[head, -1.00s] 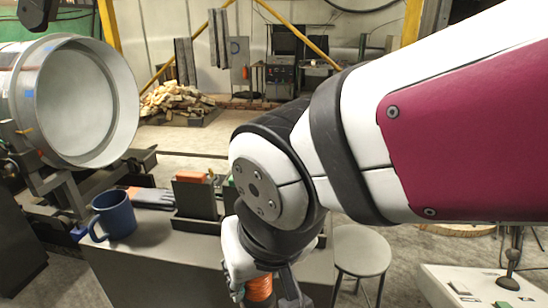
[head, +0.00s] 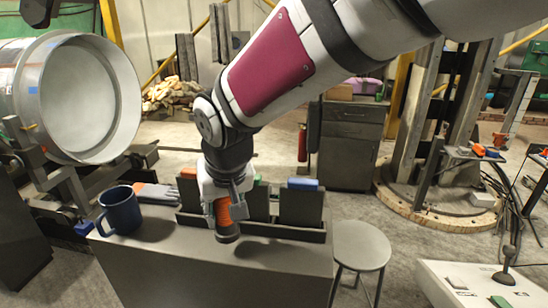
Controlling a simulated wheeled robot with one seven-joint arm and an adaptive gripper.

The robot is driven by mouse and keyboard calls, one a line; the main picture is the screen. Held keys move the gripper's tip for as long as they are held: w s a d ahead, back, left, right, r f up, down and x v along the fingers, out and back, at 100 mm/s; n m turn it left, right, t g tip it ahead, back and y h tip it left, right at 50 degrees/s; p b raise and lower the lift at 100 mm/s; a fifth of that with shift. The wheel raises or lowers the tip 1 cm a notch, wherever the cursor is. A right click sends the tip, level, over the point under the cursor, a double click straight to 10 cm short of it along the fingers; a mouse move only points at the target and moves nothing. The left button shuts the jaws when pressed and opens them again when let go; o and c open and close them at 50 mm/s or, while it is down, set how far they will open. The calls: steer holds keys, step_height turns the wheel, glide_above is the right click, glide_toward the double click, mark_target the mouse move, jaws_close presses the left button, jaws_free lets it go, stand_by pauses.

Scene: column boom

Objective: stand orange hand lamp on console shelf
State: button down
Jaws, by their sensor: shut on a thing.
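My gripper (head: 222,197) is shut on the orange hand lamp (head: 222,212). The lamp is upright, with an orange body and a dark lower end. It is in front of a dark rack on the grey console shelf (head: 150,255). The lamp's lower end is close to the shelf top; I cannot tell whether it touches. The gripper hides the lamp's upper part.
A dark blue mug (head: 121,210) stands on the shelf's left. The dark rack (head: 300,208) holds several upright items along the back edge, one blue-topped (head: 303,184). A grey stool (head: 361,245) stands right of the console. The shelf's front right is clear.

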mark_target(225, 223)
steer(key=shift+f+p, duration=0.35)
steer(key=shift+f, duration=1.35)
steer(key=shift+f, duration=0.15)
steer(key=c, duration=1.1)
jaws_free()
